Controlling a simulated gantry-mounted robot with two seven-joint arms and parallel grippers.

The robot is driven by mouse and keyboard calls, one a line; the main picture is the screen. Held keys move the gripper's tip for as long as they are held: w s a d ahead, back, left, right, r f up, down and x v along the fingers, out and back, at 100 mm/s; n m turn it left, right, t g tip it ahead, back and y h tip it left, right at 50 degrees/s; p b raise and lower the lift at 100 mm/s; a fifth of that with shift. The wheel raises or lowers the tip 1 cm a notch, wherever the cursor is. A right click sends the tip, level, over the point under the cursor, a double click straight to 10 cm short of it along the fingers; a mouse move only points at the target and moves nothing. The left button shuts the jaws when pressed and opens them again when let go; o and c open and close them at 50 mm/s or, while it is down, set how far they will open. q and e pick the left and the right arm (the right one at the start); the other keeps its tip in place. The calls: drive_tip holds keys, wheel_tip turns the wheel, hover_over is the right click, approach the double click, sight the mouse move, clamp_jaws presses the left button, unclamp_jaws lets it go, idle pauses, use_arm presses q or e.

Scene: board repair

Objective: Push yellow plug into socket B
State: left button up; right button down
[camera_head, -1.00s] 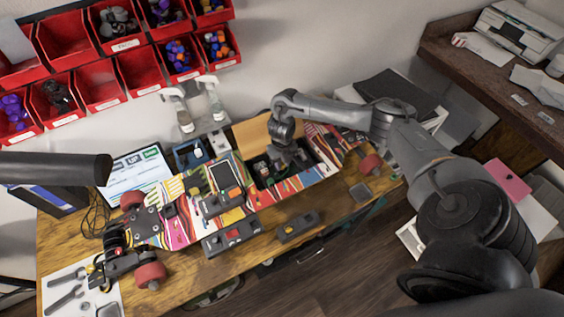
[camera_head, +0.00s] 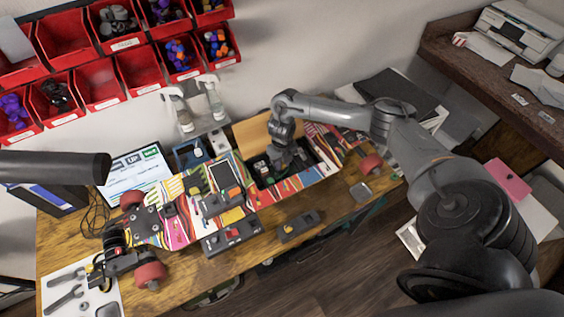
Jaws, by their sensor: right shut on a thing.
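A colourful skateboard (camera_head: 178,222) lies across the wooden bench, with an open compartment (camera_head: 318,172) in its right half. My right gripper (camera_head: 284,166) reaches down into this compartment from above. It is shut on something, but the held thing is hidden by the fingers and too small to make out. I cannot pick out the yellow plug or socket B for certain. Dark parts and a small green part show in the compartment beside the gripper. My left gripper is out of view; only a dark piece of my left arm (camera_head: 50,167) shows at the left.
An open wooden lid (camera_head: 256,131) stands behind the compartment. Dark modules (camera_head: 298,226) lie along the bench's front. A tablet (camera_head: 137,172) and spray bottles (camera_head: 213,99) stand behind the board. Red bins (camera_head: 138,68) hang on the wall. The bench's right end has some free room.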

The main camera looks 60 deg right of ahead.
drive_tip(key=shift+f+b, duration=0.3)
drive_tip(key=shift+f, duration=0.15)
idle(0.4)
drive_tip(key=c, duration=0.9)
unclamp_jaws()
drive_tip(key=shift+o, duration=0.2)
drive_tip(key=shift+o, duration=0.4)
drive_tip(key=shift+o, duration=1)
drive_tip(key=shift+r, duration=0.25)
